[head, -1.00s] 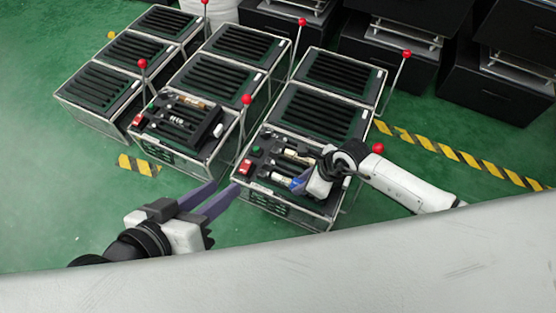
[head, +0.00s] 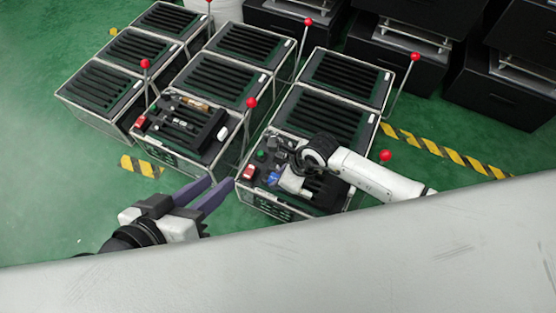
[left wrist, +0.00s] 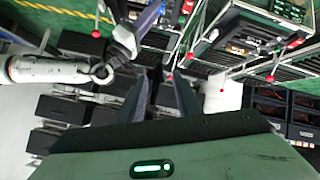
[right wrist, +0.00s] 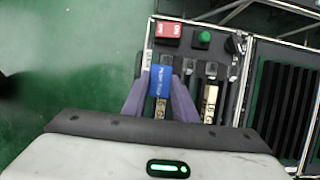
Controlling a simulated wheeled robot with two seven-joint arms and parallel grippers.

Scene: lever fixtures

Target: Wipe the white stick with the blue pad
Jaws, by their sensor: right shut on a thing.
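The blue pad (right wrist: 161,80) is between the purple fingers of my right gripper (right wrist: 162,74), which is shut on it, in the right wrist view. It also shows in the head view (head: 274,177) over the near tray. A pale stick with dark lettering (right wrist: 210,98) lies in a slot to the right of the fingers, apart from the pad. Another whitish strip (right wrist: 147,58) shows just left of the pad; I cannot tell which is the white stick. My left gripper (head: 222,184) is open and empty, left of the near right case.
A red switch (right wrist: 168,30) and a green button (right wrist: 203,38) sit at the tray's edge. Red-knobbed levers (head: 251,103) stand beside the cases. A second tray with sticks (head: 180,118) is to the left. Green floor (head: 60,200) is clear at left.

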